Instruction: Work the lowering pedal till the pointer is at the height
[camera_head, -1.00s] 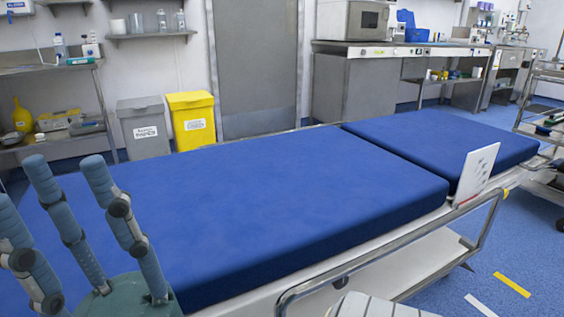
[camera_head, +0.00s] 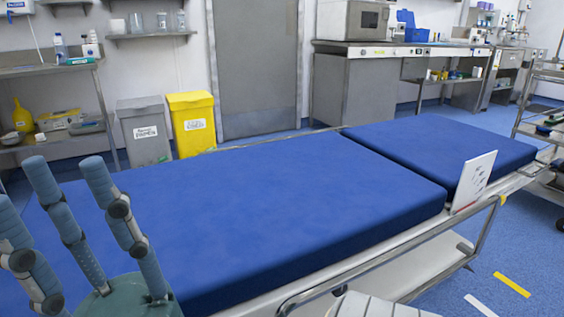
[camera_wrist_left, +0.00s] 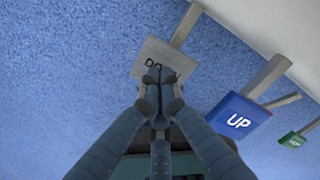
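The grey pedal lettered "DO…" (camera_wrist_left: 160,60) is in the left wrist view, the rest of its word covered by my left gripper (camera_wrist_left: 159,76). That gripper's fingers are together, with the tips over the pedal; I cannot tell how hard they press. The blue UP pedal (camera_wrist_left: 238,120) is to the right, clear of the fingers. In the head view, a white card with small marks (camera_head: 473,180) stands at the table's near side. I cannot make out a pointer on it. A spread, empty hand (camera_head: 85,215) at lower left appears to be my right gripper.
The blue-padded operating table (camera_head: 270,205) fills the middle, with a metal rail (camera_head: 375,262) along its near side. A green pedal (camera_wrist_left: 292,140) lies beyond UP. Bins (camera_head: 191,125) and a counter stand behind. Blue floor is open at the right.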

